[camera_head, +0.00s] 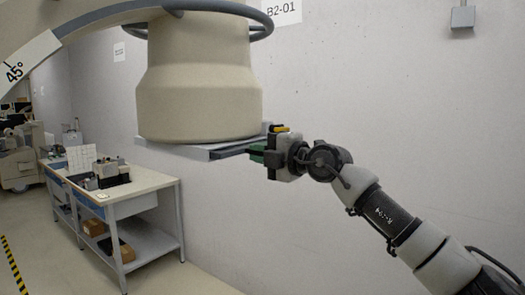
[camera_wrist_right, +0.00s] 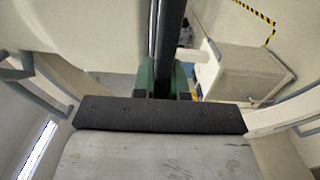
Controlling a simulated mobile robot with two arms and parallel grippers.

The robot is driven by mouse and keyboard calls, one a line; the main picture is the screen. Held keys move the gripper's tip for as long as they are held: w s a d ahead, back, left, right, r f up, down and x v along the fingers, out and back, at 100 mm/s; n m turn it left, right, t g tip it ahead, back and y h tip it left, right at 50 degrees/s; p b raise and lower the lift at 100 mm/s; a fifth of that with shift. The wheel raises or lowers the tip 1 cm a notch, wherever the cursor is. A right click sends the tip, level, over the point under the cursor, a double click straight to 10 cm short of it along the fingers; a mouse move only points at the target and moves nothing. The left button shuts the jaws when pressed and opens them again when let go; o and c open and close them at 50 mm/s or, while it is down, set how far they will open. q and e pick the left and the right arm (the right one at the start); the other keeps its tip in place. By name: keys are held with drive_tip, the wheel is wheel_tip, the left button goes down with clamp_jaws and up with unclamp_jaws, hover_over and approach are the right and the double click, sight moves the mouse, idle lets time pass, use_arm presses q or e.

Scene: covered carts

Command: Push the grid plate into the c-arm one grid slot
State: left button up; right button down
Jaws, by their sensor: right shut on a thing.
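The c-arm's (camera_head: 200,85) beige drum-shaped head hangs at the upper left of the head view, with a light grey flat slab (camera_head: 180,150) under it. The dark grid plate (camera_head: 236,150) lies flat at the slab's right side, and its left part is hidden there. My right gripper (camera_head: 257,153) is shut on the plate's right outer edge with its green fingertips. In the right wrist view the plate shows edge-on as a dark bar (camera_wrist_right: 170,35) between the green fingertips (camera_wrist_right: 166,78). My left gripper is not in view.
A workbench (camera_head: 147,181) with several devices and a lower shelf with brown boxes stands at the left, below the c-arm. A bare grey wall (camera_head: 400,90) is behind my right arm. Yellow-black floor tape (camera_head: 12,265) runs at the lower left.

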drive_tip(key=shift+p+x, duration=0.95)
drive_tip(key=shift+x, duration=0.15)
drive_tip(key=c, duration=1.1)
unclamp_jaws()
drive_tip(key=shift+s, duration=0.1)
drive_tip(key=shift+f, duration=0.1)
drive_tip(key=shift+s+d+f+b, duration=0.1)
drive_tip(key=shift+s+d+b, duration=0.1)
drive_tip(key=shift+d+b, duration=0.25)
drive_tip(key=b+v, duration=0.6)
drive_tip(key=v, duration=0.3)
drive_tip(key=shift+s+d+r, duration=0.2)
drive_tip(key=shift+s+d, duration=0.05)
drive_tip(key=shift+s, duration=0.05)
drive_tip(key=shift+f, duration=0.1)
